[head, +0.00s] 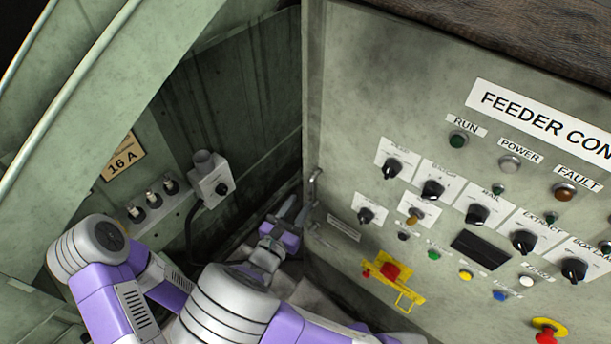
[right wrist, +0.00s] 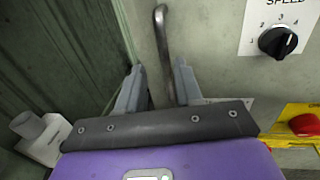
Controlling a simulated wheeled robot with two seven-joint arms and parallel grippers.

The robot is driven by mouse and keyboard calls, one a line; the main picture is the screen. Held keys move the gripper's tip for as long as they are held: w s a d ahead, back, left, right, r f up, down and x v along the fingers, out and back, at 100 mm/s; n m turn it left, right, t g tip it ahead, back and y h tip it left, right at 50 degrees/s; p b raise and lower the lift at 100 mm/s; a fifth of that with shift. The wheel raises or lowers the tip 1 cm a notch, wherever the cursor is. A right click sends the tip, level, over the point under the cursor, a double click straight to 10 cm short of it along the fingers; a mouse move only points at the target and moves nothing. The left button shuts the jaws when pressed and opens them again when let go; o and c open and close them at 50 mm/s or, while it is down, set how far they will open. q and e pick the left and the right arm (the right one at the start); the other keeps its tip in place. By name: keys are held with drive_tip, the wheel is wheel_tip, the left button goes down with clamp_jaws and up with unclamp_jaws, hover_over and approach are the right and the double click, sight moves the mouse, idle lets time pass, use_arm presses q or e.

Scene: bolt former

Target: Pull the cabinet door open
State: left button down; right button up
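The cabinet door (head: 345,100) is the grey-green panel with the feeder controls, at the right of the head view. Its bent metal handle (head: 314,188) is near the panel's left edge. In the right wrist view the handle (right wrist: 163,45) runs down between the fingers of my right gripper (right wrist: 158,85). The fingers are apart, with a gap visible on both sides of the handle. The handle's lower end is hidden behind the gripper body. In the head view my right gripper (head: 290,212) is at the panel's lower left edge. My left gripper does not show.
A grey socket box (head: 210,180) and several small switches (head: 152,198) are on the green wall at left. A yellow bracket with a red button (head: 390,272) and several knobs stick out of the panel. A narrow dark recess (head: 265,110) lies left of the panel edge.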

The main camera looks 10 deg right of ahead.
sight(309, 192)
drive_tip(key=shift+s+d+b+x, duration=0.1)
drive_tip(key=shift+b+x, duration=0.35)
drive_tip(key=shift+x, duration=1.1)
drive_tip(key=shift+s+d+b+x, duration=0.15)
drive_tip(key=shift+b+x, duration=0.25)
drive_tip(key=shift+x, duration=1.2)
drive_tip(key=shift+r, duration=0.1)
drive_tip(key=shift+c, duration=0.4)
clamp_jaws()
